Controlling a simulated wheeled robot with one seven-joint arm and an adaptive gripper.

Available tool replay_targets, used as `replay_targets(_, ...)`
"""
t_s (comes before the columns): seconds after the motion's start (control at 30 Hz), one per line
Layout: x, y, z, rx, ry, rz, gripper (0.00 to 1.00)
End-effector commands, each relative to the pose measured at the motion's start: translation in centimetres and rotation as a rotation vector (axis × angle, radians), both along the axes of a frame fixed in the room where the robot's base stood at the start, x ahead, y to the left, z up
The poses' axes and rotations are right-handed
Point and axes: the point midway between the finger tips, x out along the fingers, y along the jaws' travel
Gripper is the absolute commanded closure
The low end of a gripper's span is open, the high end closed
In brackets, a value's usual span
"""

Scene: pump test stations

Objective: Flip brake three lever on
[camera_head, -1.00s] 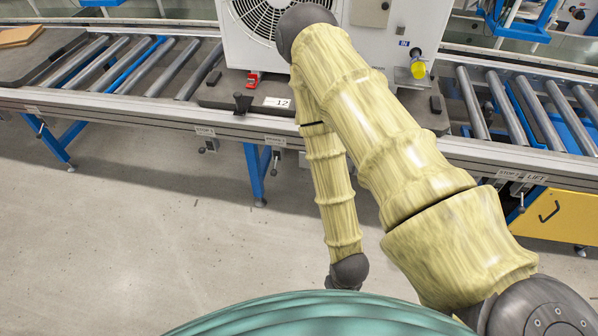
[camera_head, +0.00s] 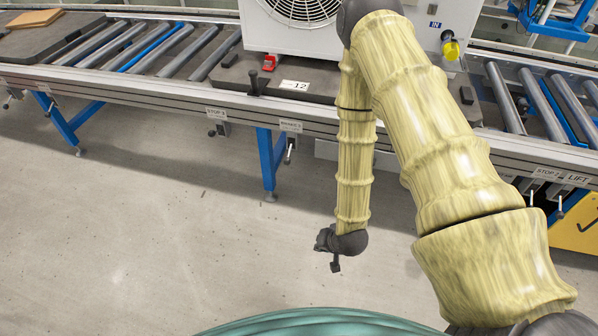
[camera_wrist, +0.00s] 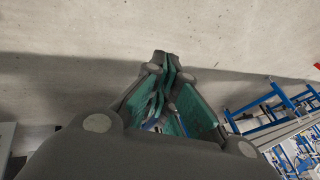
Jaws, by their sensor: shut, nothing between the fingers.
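The brake three lever (camera_head: 290,151) is a small dark lever under the conveyor's front rail, below a label that seems to read BRAKE 3 (camera_head: 291,126). It hangs roughly downward beside a blue leg. My gripper (camera_head: 335,265) is below and right of the lever in the head view, in front of the conveyor over bare floor, apart from it. In the wrist view my gripper (camera_wrist: 167,85) has its teal-padded fingers together and empty. The lever cannot be made out in the wrist view.
A similar lever (camera_head: 219,129) hangs under the STOP 3 label (camera_head: 216,112). More levers sit at right under STOP 2 and LIFT (camera_head: 578,180). A blue leg (camera_head: 267,160) stands left of the brake lever. A white unit (camera_head: 290,30) rests on the conveyor. The floor (camera_head: 130,230) in front is clear.

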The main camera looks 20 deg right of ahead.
Motion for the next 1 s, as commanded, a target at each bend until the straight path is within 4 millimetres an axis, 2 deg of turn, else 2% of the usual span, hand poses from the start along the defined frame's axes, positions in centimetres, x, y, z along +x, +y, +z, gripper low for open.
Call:
replay_targets(0.03,1.9,-0.3,-1.8,0.027,-0.038,-0.037,1.00)
replay_targets(0.33,11.6,-2.3,-4.3,0.219,-0.245,-0.243,1.00)
replay_targets(0.7,21.9,-5.7,-5.2,0.510,-0.480,-0.440,1.00)
replay_targets(1.0,28.4,-9.0,-4.3,0.769,-0.636,-0.539,1.00)
